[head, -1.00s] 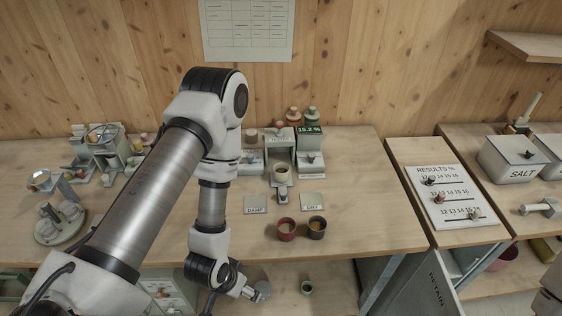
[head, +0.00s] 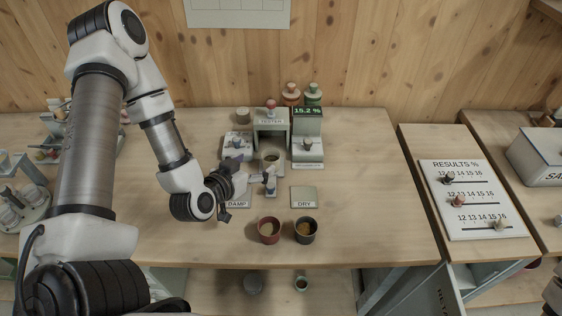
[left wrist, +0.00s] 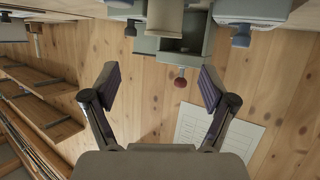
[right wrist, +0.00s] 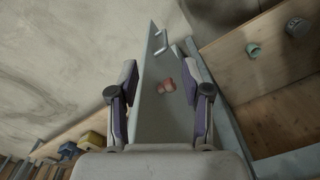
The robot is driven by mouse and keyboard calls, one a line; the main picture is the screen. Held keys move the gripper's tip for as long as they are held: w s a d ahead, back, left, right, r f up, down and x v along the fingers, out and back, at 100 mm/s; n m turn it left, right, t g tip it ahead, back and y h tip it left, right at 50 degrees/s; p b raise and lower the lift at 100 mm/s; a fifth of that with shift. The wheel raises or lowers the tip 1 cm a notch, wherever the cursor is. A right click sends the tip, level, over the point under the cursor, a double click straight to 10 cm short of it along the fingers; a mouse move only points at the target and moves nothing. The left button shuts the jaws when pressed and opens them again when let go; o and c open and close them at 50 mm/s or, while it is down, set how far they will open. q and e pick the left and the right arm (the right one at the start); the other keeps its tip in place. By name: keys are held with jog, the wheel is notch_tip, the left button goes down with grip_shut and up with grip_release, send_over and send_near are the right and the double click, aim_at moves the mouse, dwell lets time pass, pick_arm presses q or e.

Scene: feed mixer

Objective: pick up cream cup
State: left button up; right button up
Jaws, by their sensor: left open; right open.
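The cream cup (head: 272,157), with grain-like contents, sits at the front opening of the tester (head: 271,122), above a small grey-blue handle (head: 270,186). In the left wrist view a beige shape that looks like the cup (left wrist: 164,18) shows at the top edge, partly cut off. My left gripper (head: 246,194) is open and empty, over the bench just in front and left of the cup; I cannot tell if it touches the handle. Its spread fingers show in the left wrist view (left wrist: 160,90). My right gripper (right wrist: 163,105) is open and empty, away from the cup.
A red cup (head: 269,231) and a dark cup (head: 305,231) stand near the bench's front edge. DAMP (head: 237,204) and DRY (head: 303,197) plates lie behind them. A results board (head: 472,200) lies at the right. The bench right of the DRY plate is clear.

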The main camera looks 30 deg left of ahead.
aim_at(275, 153)
pick_arm(q)
jog(key=shift+w+a+f+b, duration=0.1)
jog(key=shift+w+f+b, duration=0.15)
jog(key=shift+f, duration=0.35)
jog(key=b+x, duration=0.2)
jog(key=shift+a+f+b, duration=0.1)
jog(key=shift+f+b, duration=0.1)
jog(key=shift+b, duration=0.15)
jog(key=shift+w+b, duration=0.3)
jog(key=shift+w+r, duration=0.1)
jog(key=shift+w, duration=0.15)
jog(key=p+x, duration=0.1)
jog(key=x, duration=0.3)
jog(key=shift+w+f, duration=0.3)
pick_arm(e)
jog(key=f, duration=0.3)
jog(key=shift+w+f, duration=0.3)
pick_arm(q)
jog(key=shift+s+r, duration=0.1)
jog(key=shift+s, duration=0.05)
jog(key=c, duration=1.3)
